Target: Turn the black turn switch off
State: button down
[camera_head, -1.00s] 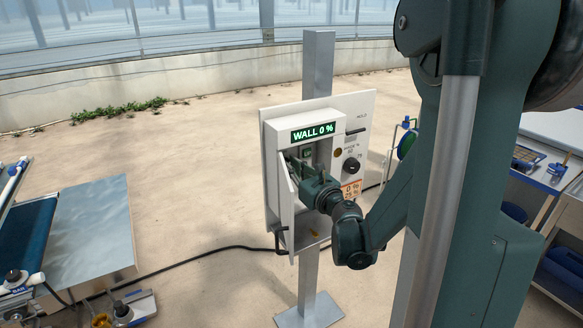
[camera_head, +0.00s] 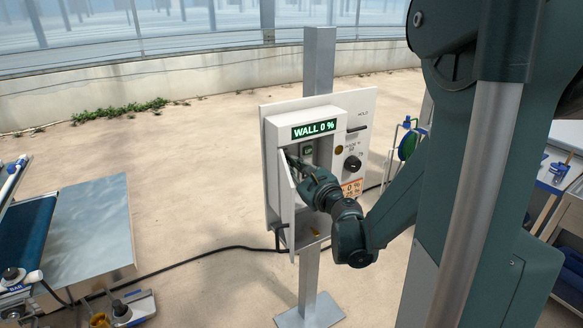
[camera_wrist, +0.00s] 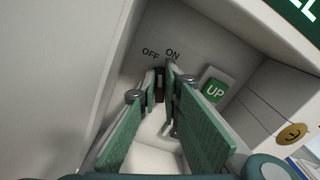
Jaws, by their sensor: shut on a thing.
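The black turn switch (camera_wrist: 159,86) sits on the back wall inside the open control box (camera_head: 272,190), below the printed words OFF and ON. My gripper (camera_wrist: 162,82) is shut on it, with one green finger on each side; the fingers hide most of the switch. I cannot tell which word its handle points to. In the head view my gripper (camera_head: 296,162) reaches into the box, and the switch is hidden there.
The box's narrow door (camera_head: 289,205) stands open at the left. A green UP button (camera_wrist: 214,90) is close to the right finger. The display (camera_head: 313,129) reads "WALL 0 %". A black knob (camera_head: 352,163) is on the panel at right. A cable (camera_head: 200,252) crosses the floor.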

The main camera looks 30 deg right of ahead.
jog(key=n, duration=0.1)
jog(key=n+b, duration=0.1)
jog(key=n, duration=0.3)
jog(key=shift+a+f, duration=0.2)
jog(key=shift+a, duration=0.05)
jog(key=shift+n, duration=0.3)
jog(key=c, duration=2.5)
grip_release()
jog(key=shift+s, duration=0.15)
jog(key=shift+s, duration=5.9)
